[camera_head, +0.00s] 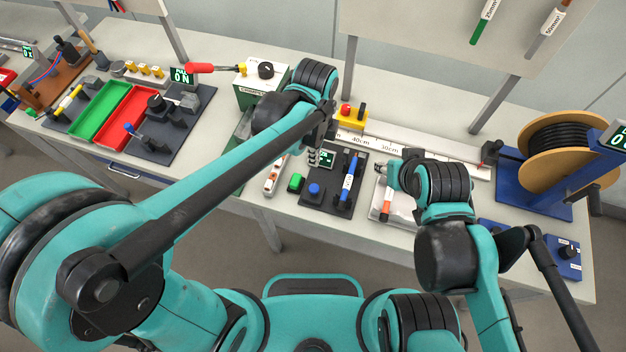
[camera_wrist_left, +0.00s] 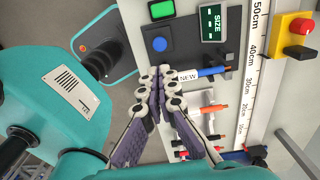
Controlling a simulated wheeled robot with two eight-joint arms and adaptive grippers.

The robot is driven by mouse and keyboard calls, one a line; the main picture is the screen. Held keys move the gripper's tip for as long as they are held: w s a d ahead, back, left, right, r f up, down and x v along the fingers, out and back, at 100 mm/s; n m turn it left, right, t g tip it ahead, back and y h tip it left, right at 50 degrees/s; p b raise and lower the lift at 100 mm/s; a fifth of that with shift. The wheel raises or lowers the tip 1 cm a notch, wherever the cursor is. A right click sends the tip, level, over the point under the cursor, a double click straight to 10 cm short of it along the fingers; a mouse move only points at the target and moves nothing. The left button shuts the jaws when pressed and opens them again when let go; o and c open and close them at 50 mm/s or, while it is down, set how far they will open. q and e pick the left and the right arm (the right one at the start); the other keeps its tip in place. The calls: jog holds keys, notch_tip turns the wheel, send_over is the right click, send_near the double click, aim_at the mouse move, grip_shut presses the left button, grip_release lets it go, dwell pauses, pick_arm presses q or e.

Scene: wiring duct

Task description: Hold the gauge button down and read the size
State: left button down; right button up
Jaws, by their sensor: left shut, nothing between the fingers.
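The gauge is a dark plate (camera_head: 330,201) on the bench with a blue round button (camera_head: 314,188) and a small display (camera_head: 326,158). In the left wrist view the blue button (camera_wrist_left: 160,44) stands free and the display (camera_wrist_left: 211,22) says SIZE. I cannot make out a clear value under that word. A blue wire piece (camera_wrist_left: 211,71) with a white NEW label lies on the gauge.
A green block (camera_head: 296,183) sits left of the blue button. A long ruler (camera_head: 420,149) runs behind the gauge, with a yellow box (camera_head: 351,118) bearing a red button beyond it. The white tray (camera_head: 402,219) holds orange and other wire pieces. A cable reel (camera_head: 557,150) stands at right.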

aim_at(314, 188)
pick_arm(q)
notch_tip(314, 188, down, 14)
jog(key=b, duration=0.4)
dwell(0.3)
notch_tip(314, 188, down, 2)
jog(key=shift+f+b, duration=0.2)
jog(key=shift+b, duration=1)
jog(key=shift+s+r, duration=0.1)
jog(key=shift+r, duration=0.05)
